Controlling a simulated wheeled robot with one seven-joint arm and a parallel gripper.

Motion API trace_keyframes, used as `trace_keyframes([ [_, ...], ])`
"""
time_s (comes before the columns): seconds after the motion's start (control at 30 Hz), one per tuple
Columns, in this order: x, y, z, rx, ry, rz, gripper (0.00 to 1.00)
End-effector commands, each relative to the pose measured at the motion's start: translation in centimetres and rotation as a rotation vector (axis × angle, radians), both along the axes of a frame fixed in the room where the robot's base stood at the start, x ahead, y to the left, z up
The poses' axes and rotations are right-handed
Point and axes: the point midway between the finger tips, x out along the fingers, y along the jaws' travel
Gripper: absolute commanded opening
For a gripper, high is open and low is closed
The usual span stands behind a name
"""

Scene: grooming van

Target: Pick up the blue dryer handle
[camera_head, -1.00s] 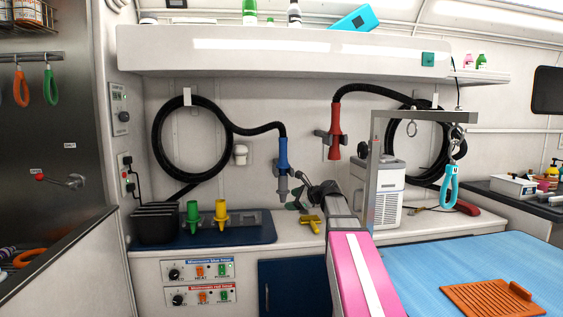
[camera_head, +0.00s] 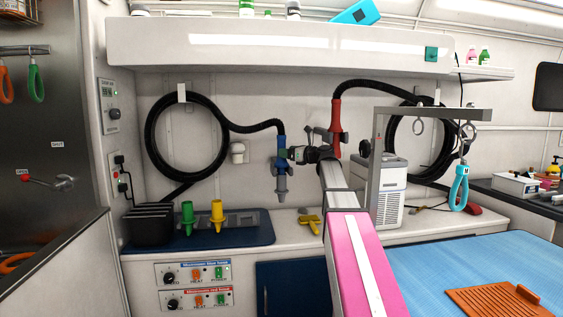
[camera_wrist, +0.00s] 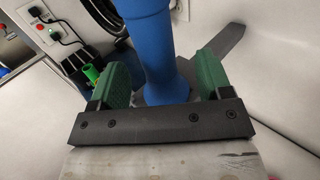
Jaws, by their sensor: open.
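The blue dryer handle (camera_head: 281,152) hangs upright against the back wall, with a black hose at its top and a grey nozzle at its lower end. In the wrist view the blue handle (camera_wrist: 153,45) stands between the two green finger pads of my gripper (camera_wrist: 165,80). The pads are apart, with a gap visible on each side of the handle. In the head view my gripper (camera_head: 291,154) is at the handle's right side, at mid height. A grey bracket shows behind the handle in the wrist view.
Below are a green nozzle (camera_head: 187,217), a yellow nozzle (camera_head: 217,213) and a black bin (camera_head: 152,224). A metal grooming arm (camera_head: 375,165) stands right. A shelf (camera_head: 280,45) runs above.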

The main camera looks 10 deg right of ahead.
Motion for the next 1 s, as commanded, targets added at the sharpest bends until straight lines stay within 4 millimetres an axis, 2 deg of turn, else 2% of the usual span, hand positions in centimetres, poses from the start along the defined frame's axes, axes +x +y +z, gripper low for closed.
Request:
trace_keyframes([
  [0.17, 0.8, 0.9, -0.2, -0.001, 0.001, 0.001, 0.72],
  [0.43, 3.3, 3.6, -0.7, -0.001, 0.001, 0.002, 0.72],
  [0.7, 3.5, 3.9, -0.7, -0.001, 0.0, 0.0, 0.72],
  [0.77, 3.5, 3.9, -0.7, -0.001, 0.0, 0.0, 0.56],
  [0.8, 3.5, 3.9, -0.7, -0.001, 0.0, 0.0, 0.43],
  [0.9, 3.5, 3.9, -0.7, -0.001, 0.0, 0.0, 0.13],
  [1.0, 3.5, 3.9, -0.6, -0.001, -0.001, 0.0, 0.13],
])
